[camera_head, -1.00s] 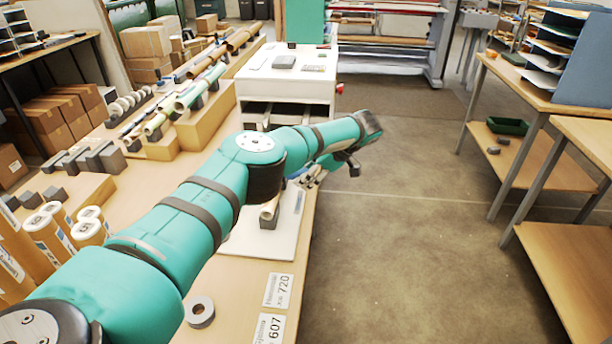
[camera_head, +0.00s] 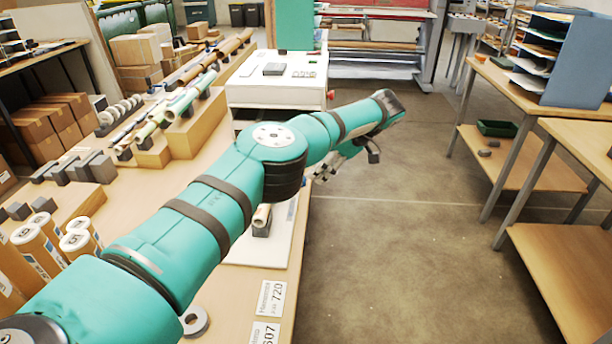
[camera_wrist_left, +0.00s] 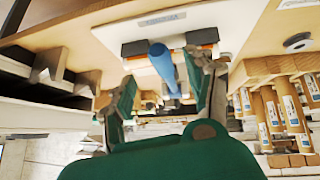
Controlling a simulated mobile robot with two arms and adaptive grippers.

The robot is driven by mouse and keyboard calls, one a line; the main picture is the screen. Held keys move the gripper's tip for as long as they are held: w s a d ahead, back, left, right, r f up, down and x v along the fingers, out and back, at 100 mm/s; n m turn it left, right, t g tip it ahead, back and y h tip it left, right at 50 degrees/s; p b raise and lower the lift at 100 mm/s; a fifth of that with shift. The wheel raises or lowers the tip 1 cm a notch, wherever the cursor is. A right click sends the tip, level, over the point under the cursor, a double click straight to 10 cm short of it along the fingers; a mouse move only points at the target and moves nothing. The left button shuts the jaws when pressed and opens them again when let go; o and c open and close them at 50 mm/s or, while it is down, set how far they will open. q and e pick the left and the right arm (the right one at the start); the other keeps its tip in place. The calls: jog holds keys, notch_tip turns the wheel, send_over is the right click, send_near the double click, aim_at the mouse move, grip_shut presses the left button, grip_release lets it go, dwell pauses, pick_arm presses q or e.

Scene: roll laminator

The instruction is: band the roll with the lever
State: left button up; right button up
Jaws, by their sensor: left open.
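My left gripper (camera_head: 323,171) is beyond my left forearm, by the right edge of the bench, with its fingers partly hidden. In the left wrist view its two fingers (camera_wrist_left: 165,82) are apart. A blue rod (camera_wrist_left: 162,64), which looks like the lever's grip, shows between them; I cannot tell whether either finger touches it. The white base plate (camera_wrist_left: 180,20) lies behind it with dark blocks. In the head view a pale roll (camera_head: 262,214) rests on a dark block (camera_head: 262,229) on this plate, partly hidden by my arm. My right gripper is not in view.
A white cabinet (camera_head: 278,91) stands on the bench past my arm. A tape ring (camera_head: 196,321) and the label cards (camera_head: 271,298) lie near the front. Upright rolls (camera_head: 42,249) stand at the left. Open floor (camera_head: 400,240) lies right of the bench.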

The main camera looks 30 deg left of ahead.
pick_arm(q)
jog(key=shift+v, duration=1.5)
jog(key=shift+f, duration=0.1)
